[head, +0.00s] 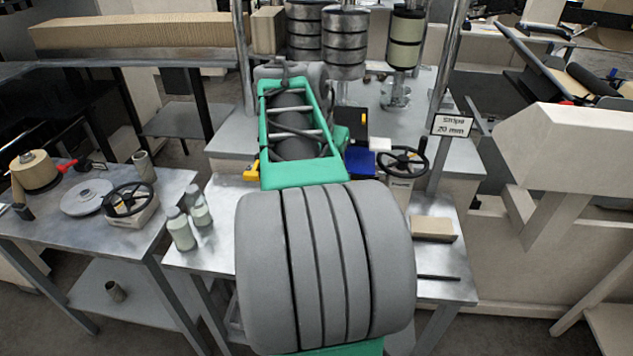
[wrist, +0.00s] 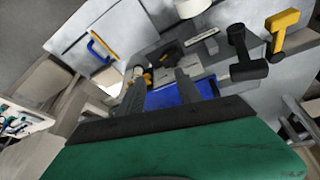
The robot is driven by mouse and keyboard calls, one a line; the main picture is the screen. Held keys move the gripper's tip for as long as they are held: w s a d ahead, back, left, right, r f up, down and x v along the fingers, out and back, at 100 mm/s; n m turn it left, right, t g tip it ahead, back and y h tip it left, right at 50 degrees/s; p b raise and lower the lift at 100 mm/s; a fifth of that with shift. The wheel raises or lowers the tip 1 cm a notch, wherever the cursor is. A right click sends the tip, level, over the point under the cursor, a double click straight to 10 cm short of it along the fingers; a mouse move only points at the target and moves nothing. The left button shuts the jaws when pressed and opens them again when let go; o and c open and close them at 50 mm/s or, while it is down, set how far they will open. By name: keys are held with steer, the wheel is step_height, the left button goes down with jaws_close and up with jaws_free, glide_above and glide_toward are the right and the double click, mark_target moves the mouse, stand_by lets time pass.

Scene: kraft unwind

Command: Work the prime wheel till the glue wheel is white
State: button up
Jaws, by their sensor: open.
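One black handwheel (head: 405,162) stands on a small pale box right of my arm in the head view. Another black handwheel (head: 129,198) sits on a pale block on the left table. I cannot tell which is the prime wheel. A pale grey disc (head: 87,197) lies left of the second handwheel; whether it is the glue wheel is unclear. My gripper (wrist: 160,73) shows in the wrist view with its two fingers apart and nothing seen between them. A blue surface (wrist: 182,92) lies beyond the fingers.
Bottles (head: 181,229) stand on the metal table left of my arm. A blue box (head: 361,163) stands beside the right handwheel. A "Stripe 20 mm" sign (head: 452,125) hangs by a post. A black lever (wrist: 243,52) and a yellow lever (wrist: 283,32) show at the wrist view's right.

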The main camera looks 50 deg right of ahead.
steer(key=shift+n+t, duration=0.3)
steer(key=shift+n, duration=0.6)
steer(key=shift+w+a+f, duration=0.2)
steer(key=shift+w+a, duration=0.1)
steer(key=shift+a, duration=0.4)
steer(key=shift+w+a+f, duration=0.25)
steer(key=shift+a, duration=0.4)
steer(key=shift+w+a+f, duration=0.2)
steer(key=shift+w+a, duration=0.1)
steer(key=shift+a, duration=0.4)
steer(key=shift+c, duration=0.2)
